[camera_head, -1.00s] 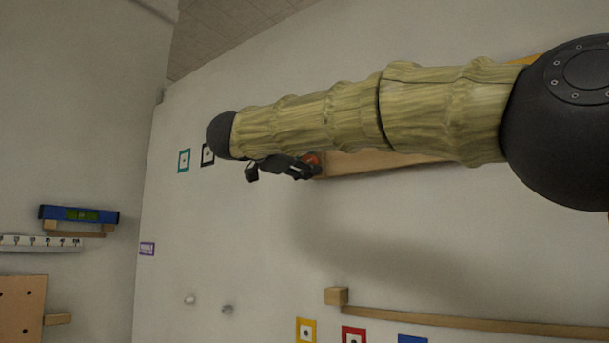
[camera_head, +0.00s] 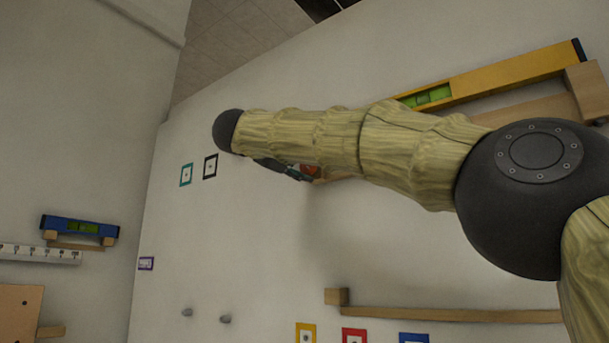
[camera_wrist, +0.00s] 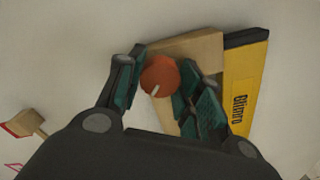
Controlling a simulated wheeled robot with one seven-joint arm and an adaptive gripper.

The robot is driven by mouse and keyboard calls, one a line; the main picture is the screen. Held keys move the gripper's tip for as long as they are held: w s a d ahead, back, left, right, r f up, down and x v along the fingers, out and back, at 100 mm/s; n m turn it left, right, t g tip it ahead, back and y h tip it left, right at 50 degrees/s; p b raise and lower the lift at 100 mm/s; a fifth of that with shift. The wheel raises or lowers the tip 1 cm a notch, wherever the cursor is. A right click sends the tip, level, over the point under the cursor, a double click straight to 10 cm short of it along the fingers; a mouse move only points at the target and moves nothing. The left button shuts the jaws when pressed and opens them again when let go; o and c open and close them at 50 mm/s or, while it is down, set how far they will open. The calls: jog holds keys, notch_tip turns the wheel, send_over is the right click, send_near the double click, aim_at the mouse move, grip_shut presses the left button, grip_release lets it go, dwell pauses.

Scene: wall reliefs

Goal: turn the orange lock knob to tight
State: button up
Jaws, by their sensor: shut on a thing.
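The orange lock knob (camera_wrist: 160,77) is round with a pale line on its face. It sits on a wooden block (camera_wrist: 190,46) at the wall, beside the yellow level (camera_wrist: 241,92). My gripper (camera_wrist: 158,80) has its teal-padded fingers on either side of the knob and is shut on it. In the head view the knob (camera_head: 309,169) shows as a small orange patch, partly hidden by my gripper (camera_head: 284,168) and arm. The yellow level (camera_head: 490,78) lies above my arm there. Any marks for tight are not visible.
A wooden rail (camera_head: 450,314) runs along the wall lower right, above colored square markers (camera_head: 354,336). Two pegs (camera_head: 225,319) stick out lower left. A blue level (camera_head: 82,226) rests on a left shelf.

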jog(key=shift+a+f+m+b, duration=0.15)
jog(key=shift+m+b, duration=1)
jog(key=shift+m, duration=1.15)
jog(key=shift+f+m+b, duration=0.15)
jog(key=shift+m+b, duration=1)
jog(key=shift+m, duration=1.15)
jog(key=o, duration=0.9)
jog(key=shift+r, duration=0.1)
jog(key=shift+o, duration=0.7)
jog(key=shift+s+r, duration=0.1)
jog(key=shift+s, duration=0.1)
jog(key=v, duration=1.1)
jog(key=shift+s+a, duration=0.25)
jog(key=shift+s, duration=0.05)
